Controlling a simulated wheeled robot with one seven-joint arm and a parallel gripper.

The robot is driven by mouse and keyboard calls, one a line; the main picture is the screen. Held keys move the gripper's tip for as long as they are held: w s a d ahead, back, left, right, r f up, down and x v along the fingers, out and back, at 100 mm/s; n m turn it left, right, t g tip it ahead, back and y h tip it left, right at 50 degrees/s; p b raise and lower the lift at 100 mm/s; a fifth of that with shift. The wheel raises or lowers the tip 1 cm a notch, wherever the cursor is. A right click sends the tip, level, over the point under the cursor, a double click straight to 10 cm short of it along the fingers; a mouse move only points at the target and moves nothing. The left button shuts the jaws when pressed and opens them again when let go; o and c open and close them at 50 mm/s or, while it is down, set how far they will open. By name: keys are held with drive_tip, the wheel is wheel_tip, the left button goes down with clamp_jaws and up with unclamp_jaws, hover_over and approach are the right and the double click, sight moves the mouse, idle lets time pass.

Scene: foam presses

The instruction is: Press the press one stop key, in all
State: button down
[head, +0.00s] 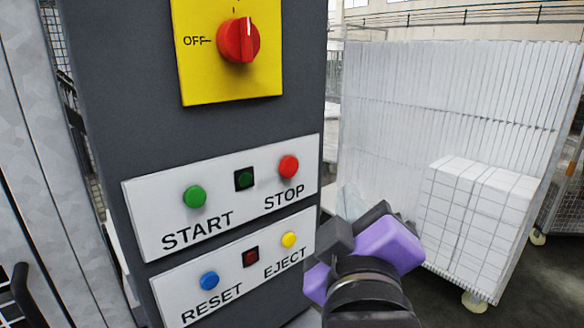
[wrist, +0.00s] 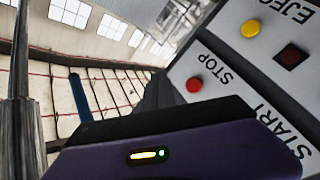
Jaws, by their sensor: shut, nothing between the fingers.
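The red STOP key (head: 289,167) is a round button at the right end of the upper white label plate (head: 150,240) on a dark panel. It also shows in the wrist view (wrist: 194,84), past the gripper's edge. My gripper (head: 358,228), purple and dark grey, is shut and empty. In the head view it appears to the lower right of the STOP key, by the panel's right edge. It looks apart from the key. No press number can be read on the panel.
The green START key (head: 195,196), blue RESET key (head: 209,281) and yellow EJECT key (head: 289,239) sit close by. A red rotary switch (head: 238,40) on a yellow plate is above. White foam blocks (head: 470,215) on a wheeled trolley stand to the right.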

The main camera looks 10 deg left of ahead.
sight(289, 167)
drive_tip(key=w+a+b, duration=0.2)
drive_tip(key=w+a, duration=0.3)
drive_tip(key=a, duration=0.2)
drive_tip(key=shift+w, duration=0.15)
drive_tip(key=shift+w+a, duration=0.15)
idle(2.1)
drive_tip(key=shift+w+a, duration=0.1)
drive_tip(key=shift+a, duration=0.05)
drive_tip(key=shift+w+a, duration=0.25)
drive_tip(key=shift+a, duration=0.1)
idle(0.8)
idle(0.3)
drive_tip(key=shift+s+d+p, duration=0.5)
drive_tip(key=shift+s+d, duration=0.05)
drive_tip(key=shift+d, duration=0.05)
